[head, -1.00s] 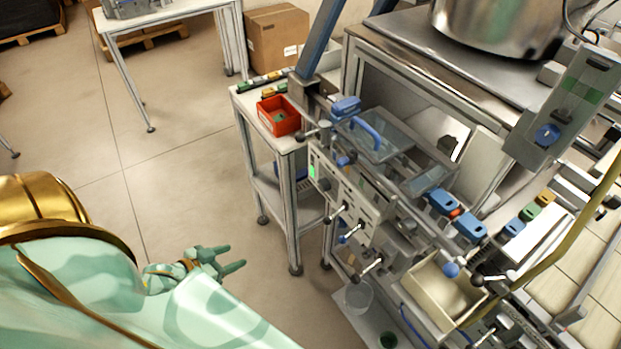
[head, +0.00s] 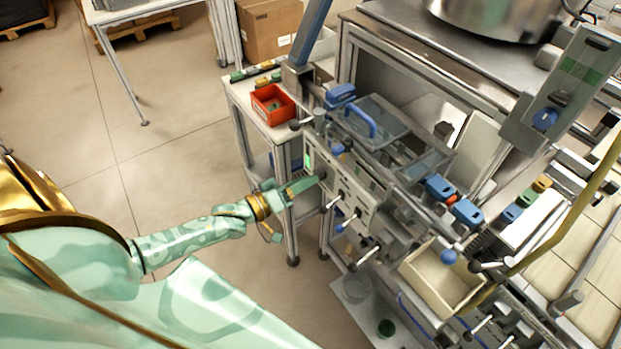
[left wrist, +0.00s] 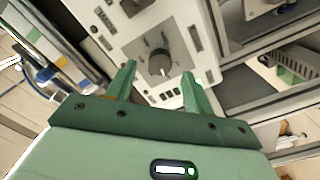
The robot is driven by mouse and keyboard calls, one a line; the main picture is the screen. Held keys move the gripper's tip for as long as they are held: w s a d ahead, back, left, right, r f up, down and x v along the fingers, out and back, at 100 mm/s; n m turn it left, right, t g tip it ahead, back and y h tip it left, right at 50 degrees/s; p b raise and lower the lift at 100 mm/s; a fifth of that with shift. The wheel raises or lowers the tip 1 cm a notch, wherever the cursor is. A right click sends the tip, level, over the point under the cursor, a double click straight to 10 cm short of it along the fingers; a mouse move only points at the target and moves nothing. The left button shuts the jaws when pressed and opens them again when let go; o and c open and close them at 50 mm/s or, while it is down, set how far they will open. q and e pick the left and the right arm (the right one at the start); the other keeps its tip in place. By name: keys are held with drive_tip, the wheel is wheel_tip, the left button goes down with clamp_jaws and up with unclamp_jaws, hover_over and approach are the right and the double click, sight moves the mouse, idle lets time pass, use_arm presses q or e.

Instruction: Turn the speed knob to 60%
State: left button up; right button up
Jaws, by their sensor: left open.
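The speed knob (left wrist: 160,63) is a dark grey round dial on a pale control panel (left wrist: 130,38) with printed scale marks around it, in the left wrist view. My left gripper (left wrist: 160,80) is open, its two green fingers on either side of the knob's near edge in the picture. I cannot tell whether they touch it. In the head view my left gripper (head: 312,184) reaches the front of the machine's panel (head: 350,200), and its fingers hide most of the knob. My right gripper is not in view.
A green-lit display (head: 308,158) sits on the panel above my fingers. Several levers with black ends (head: 333,202) stick out to the right. A red bin (head: 273,104) stands on a side table to the left. Open floor (head: 180,165) lies left of the machine.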

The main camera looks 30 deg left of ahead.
sight(319, 174)
use_arm(q)
drive_tip(key=x, duration=0.2)
drive_tip(key=shift+w+d, duration=0.1)
drive_tip(key=shift+w, duration=0.2)
drive_tip(key=c, duration=1)
